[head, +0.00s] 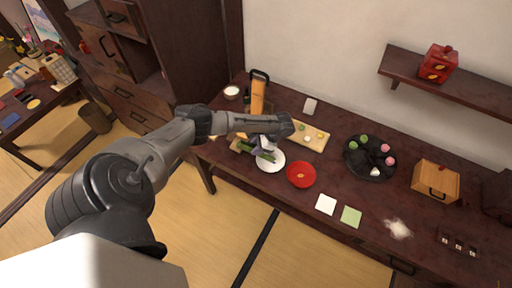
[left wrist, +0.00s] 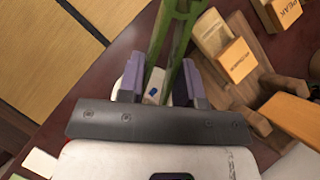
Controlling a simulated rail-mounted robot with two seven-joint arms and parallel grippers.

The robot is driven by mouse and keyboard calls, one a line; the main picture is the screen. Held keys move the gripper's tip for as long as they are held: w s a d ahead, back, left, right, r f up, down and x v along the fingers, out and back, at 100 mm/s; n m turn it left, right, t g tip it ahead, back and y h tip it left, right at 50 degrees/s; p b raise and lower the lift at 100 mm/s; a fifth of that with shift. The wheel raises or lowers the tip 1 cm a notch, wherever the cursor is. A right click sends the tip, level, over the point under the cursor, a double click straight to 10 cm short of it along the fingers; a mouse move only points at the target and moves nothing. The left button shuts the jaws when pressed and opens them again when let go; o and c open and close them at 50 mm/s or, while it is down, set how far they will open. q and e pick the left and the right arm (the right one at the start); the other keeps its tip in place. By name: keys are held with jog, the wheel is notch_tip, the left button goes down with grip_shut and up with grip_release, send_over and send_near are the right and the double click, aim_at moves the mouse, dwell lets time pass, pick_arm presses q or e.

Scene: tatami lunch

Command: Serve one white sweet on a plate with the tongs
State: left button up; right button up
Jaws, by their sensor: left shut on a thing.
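My left gripper (head: 264,146) is shut on green tongs (head: 243,146), above or beside the white plate (head: 271,165). In the left wrist view its purple fingers (left wrist: 157,88) press on both arms of the tongs (left wrist: 177,30), which point away from the palm. A white sweet (head: 375,171) lies at the front of the round black tray (head: 349,161), with green and pink sweets. A small pale piece (head: 307,138) lies on the wooden board (head: 316,146) with green and yellow pieces. My right gripper is not in view.
A red plate (head: 301,175) stands right of the white plate. A white square (head: 326,204) and a green square (head: 351,216) lie near the front edge. A wooden box (head: 436,182) stands at right. Wooden blocks (left wrist: 236,60) lie close to the tongs in the left wrist view.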

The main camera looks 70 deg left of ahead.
pick_arm(q)
jog(key=shift+f, duration=0.1)
jog(key=o, duration=0.5)
dwell(0.4)
notch_tip(320, 180, up, 10)
jog(key=p, duration=1.1)
jog(key=shift+p, duration=0.3)
